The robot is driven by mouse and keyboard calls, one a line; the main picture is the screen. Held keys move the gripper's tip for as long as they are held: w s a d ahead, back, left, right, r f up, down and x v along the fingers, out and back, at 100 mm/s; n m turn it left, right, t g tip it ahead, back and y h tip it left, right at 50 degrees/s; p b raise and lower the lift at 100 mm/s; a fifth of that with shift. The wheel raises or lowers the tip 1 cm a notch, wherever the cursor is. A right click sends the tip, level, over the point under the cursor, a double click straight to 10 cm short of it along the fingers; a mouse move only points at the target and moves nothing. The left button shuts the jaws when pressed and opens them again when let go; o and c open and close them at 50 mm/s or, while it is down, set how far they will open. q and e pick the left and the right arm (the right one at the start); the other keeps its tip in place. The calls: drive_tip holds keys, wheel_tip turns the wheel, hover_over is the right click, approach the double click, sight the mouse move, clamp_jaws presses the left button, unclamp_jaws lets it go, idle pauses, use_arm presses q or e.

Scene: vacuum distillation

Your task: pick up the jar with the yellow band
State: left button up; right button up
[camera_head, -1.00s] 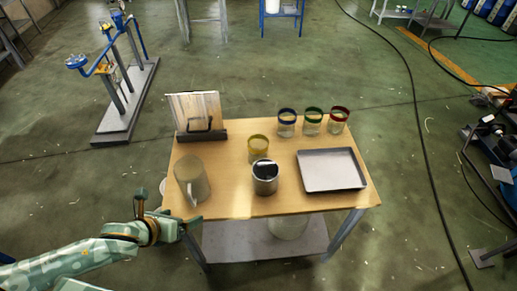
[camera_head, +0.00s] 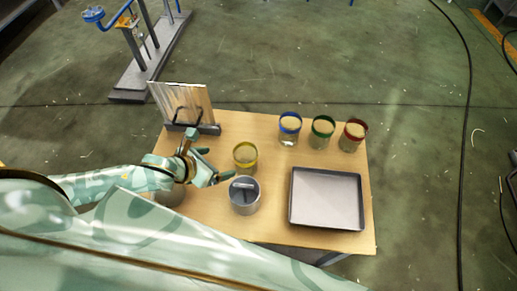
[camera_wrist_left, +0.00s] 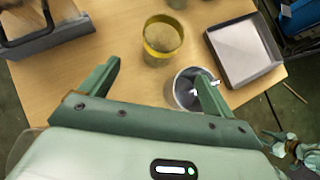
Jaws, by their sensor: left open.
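The jar with the yellow band (camera_head: 245,157) stands upright on the wooden table, behind the grey metal canister. My left gripper (camera_head: 219,165) is open and empty, just left of the jar in the head view and apart from it. In the left wrist view the yellow-banded jar (camera_wrist_left: 162,38) lies beyond the open fingers (camera_wrist_left: 158,72), between them from side to side. The grey canister (camera_wrist_left: 187,92) shows close to the right finger.
The grey canister (camera_head: 244,203) stands close in front of the jar. Jars with blue (camera_head: 289,130), green (camera_head: 322,132) and red (camera_head: 354,135) bands stand at the back right. An empty tray (camera_head: 327,170) lies at the right. A holder with a panel (camera_head: 183,103) stands back left.

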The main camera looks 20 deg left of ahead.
sight(254, 155)
use_arm(q)
drive_tip(key=b+x, duration=0.3)
drive_tip(key=x, duration=1.2)
drive_tip(key=shift+w+d+f, duration=0.2)
drive_tip(key=shift+w+d, duration=0.05)
drive_tip(key=shift+d, duration=0.05)
use_arm(e)
drive_tip(key=f, duration=0.1)
drive_tip(key=s+f, duration=0.2)
drive_tip(key=shift+a+f, duration=0.25)
drive_tip(key=shift+f, duration=0.05)
use_arm(q)
drive_tip(key=shift+s, duration=0.1)
drive_tip(key=shift+c, duration=1.2)
drive_tip(key=c, duration=0.9)
use_arm(e)
drive_tip(key=shift+s, duration=0.15)
